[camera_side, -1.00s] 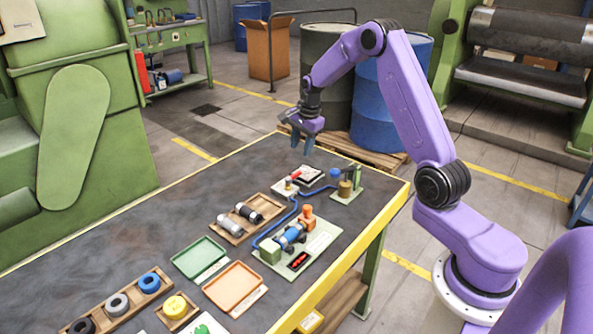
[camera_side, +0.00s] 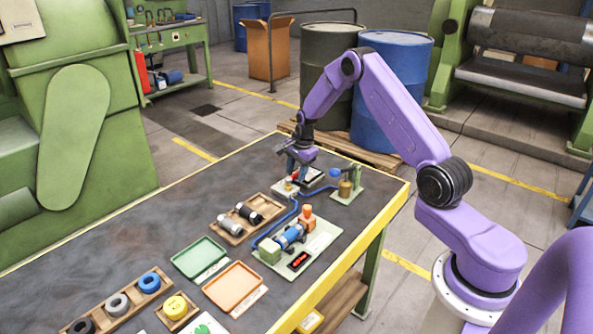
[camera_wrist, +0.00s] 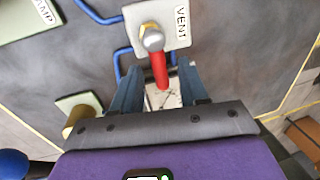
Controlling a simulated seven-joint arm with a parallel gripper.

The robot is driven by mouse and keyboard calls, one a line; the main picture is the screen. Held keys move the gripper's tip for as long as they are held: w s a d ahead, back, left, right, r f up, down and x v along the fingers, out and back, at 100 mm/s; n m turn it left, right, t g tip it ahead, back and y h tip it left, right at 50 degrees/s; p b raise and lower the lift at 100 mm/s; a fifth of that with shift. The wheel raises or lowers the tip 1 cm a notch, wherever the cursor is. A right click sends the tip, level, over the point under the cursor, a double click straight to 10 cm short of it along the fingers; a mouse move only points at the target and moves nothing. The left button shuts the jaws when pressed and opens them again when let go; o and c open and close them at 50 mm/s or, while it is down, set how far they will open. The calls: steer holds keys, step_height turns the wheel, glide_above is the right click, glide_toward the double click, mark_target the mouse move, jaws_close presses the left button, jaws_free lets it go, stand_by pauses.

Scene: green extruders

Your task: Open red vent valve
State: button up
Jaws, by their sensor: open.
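The vent valve has a red handle (camera_wrist: 160,70) on a brass and silver fitting (camera_wrist: 152,38), mounted on a pale plate (camera_wrist: 178,32) lettered VENT in the wrist view. The handle points down the picture, toward my gripper. My gripper (camera_wrist: 159,78) is open, with one blue-grey finger on each side of the handle's end, apart from it as far as I can tell. In the side view my gripper (camera_side: 298,172) is low over the valve area at the table's far end and partly hides it. Height above the handle is unclear.
Blue piping (camera_wrist: 95,12) runs beside the vent plate. A pump assembly (camera_side: 290,236), trays (camera_side: 235,286) and a rack of rings (camera_side: 117,303) lie nearer. The table's left side is clear.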

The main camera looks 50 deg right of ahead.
jaws_close()
steer(key=shift+w+n, duration=0.1)
steer(key=shift+n, duration=0.2)
steer(key=n, duration=0.2)
steer(key=w+n+y, duration=0.1)
steer(key=n, duration=0.1)
steer(key=shift+w+a, duration=0.1)
steer(key=shift+w, duration=0.1)
steer(key=n, duration=0.3)
steer(key=w+n, duration=0.1)
steer(key=n, duration=0.1)
steer(key=shift+w+a+g+y, duration=0.1)
steer(key=shift+a+g+y, duration=0.2)
steer(key=shift+a+g, duration=0.1)
steer(key=n, duration=0.3)
steer(key=a+n, duration=0.1)
steer(key=shift+w+g, duration=0.3)
steer(key=shift+w, duration=0.1)
steer(key=shift+w+a+n+g+y, duration=0.15)
steer(key=shift+a+n+g, duration=0.1)
steer(key=shift+n, duration=0.8)
steer(key=shift+w+a+n+g+y, duration=0.15)
steer(key=shift+a+n, duration=0.1)
steer(key=shift+n, duration=0.8)
steer(key=shift+s, duration=0.1)
jaws_free()
